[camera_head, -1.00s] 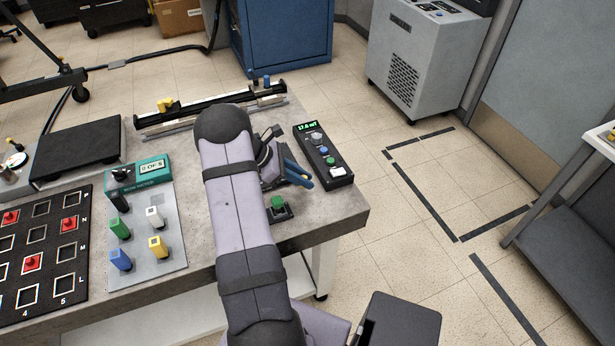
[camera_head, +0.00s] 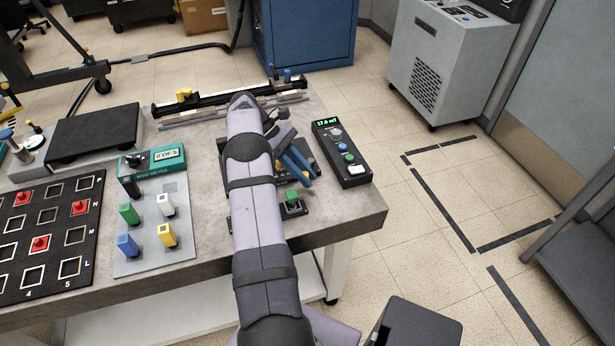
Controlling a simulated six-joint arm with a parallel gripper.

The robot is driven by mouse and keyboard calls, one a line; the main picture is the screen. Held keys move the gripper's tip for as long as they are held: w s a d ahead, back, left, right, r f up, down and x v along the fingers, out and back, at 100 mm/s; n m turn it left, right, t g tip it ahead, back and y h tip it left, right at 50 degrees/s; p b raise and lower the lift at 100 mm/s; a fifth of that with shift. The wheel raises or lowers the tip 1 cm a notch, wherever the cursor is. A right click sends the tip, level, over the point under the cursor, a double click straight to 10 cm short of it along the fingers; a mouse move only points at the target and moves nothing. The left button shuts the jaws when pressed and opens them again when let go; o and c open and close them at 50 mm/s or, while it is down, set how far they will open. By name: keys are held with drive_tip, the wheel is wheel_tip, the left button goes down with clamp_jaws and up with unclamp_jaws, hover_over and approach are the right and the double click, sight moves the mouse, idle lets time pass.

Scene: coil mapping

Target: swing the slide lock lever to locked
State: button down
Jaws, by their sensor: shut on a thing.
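My gripper (camera_head: 300,168), with blue fingers, is low over the dark fixture (camera_head: 313,152) at the right of the bench, just left of the black control box. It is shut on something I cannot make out. Small yellow parts show around the fingers. My arm covers the left of the fixture. A long black slide rail (camera_head: 215,103) lies at the back of the bench, with a yellow block (camera_head: 183,95) on its left part and a blue knob (camera_head: 287,76) near its right end. I cannot tell for certain which part is the lock lever.
A black control box (camera_head: 341,152) with a green readout stands right of the gripper. A green button block (camera_head: 291,200) sits in front, near the bench edge. A panel of coloured plugs (camera_head: 152,232) and a black socket board (camera_head: 52,218) lie left. Bench right of the box is narrow.

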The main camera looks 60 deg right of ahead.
drive_tip(key=shift+w+r, duration=0.1)
idle(0.4)
drive_tip(key=c, duration=1.6)
unclamp_jaws()
drive_tip(key=shift+c, duration=0.2)
drive_tip(key=shift+r+b, duration=0.65)
drive_tip(key=shift+r, duration=4.35)
